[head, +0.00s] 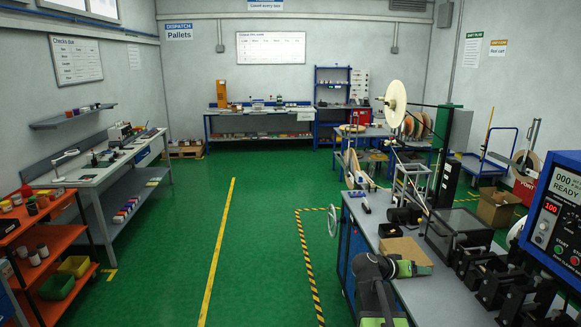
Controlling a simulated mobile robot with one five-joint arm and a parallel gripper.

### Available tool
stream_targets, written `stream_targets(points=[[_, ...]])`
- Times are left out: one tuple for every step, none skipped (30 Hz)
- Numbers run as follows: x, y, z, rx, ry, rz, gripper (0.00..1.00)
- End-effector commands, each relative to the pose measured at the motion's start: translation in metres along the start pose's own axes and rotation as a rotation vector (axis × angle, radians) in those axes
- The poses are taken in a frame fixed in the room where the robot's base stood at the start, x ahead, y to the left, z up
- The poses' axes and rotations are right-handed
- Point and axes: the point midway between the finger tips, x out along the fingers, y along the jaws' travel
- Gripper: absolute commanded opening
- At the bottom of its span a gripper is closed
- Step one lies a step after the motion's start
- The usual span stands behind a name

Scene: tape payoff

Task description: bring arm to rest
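A dark grey arm with green parts (374,280), which looks like my own, rises at the bottom of the head view, right of centre. It is bent, with its upper end in front of an open cardboard box (412,252) on the grey workbench (425,292). I cannot make out gripper fingers or anything held. Whether the arm touches the box or bench is unclear.
The bench carries dark fixtures (492,280), a black framed tray (458,232) and a tape reel (395,103) on a stand. A blue control panel (562,205) reads READY at right. An orange shelf (52,240) stands at left. Green floor (185,260) between is clear.

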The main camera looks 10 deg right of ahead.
Motion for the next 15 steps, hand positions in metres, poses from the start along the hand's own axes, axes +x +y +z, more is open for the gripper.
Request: stream_targets(points=[[-0.011,-0.036,0.038,-0.016,-0.05,-0.066,0.65],[-0.02,-0.053,0.056,-0.027,-0.087,-0.108,0.65],[-0.033,-0.075,0.079,-0.047,-0.14,-0.166,0.65],[-0.044,-0.09,0.097,-0.065,-0.181,-0.211,0.65],[-0.055,-0.105,0.115,-0.085,-0.222,-0.257,0.65],[-0.072,-0.123,0.14,-0.117,-0.28,-0.323,0.65],[-0.085,-0.135,0.158,-0.143,-0.324,-0.374,0.65],[-0.098,-0.146,0.175,-0.171,-0.368,-0.426,0.65],[-0.117,-0.157,0.197,-0.208,-0.429,-0.498,0.65],[-0.131,-0.163,0.211,-0.239,-0.473,-0.552,0.65],[-0.145,-0.166,0.223,-0.27,-0.518,-0.608,0.65],[-0.164,-0.168,0.238,-0.309,-0.574,-0.683,0.65],[-0.176,-0.17,0.247,-0.34,-0.608,-0.735,0.65],[-0.187,-0.172,0.255,-0.369,-0.635,-0.782,0.65],[-0.199,-0.174,0.262,-0.409,-0.662,-0.836,0.65]])
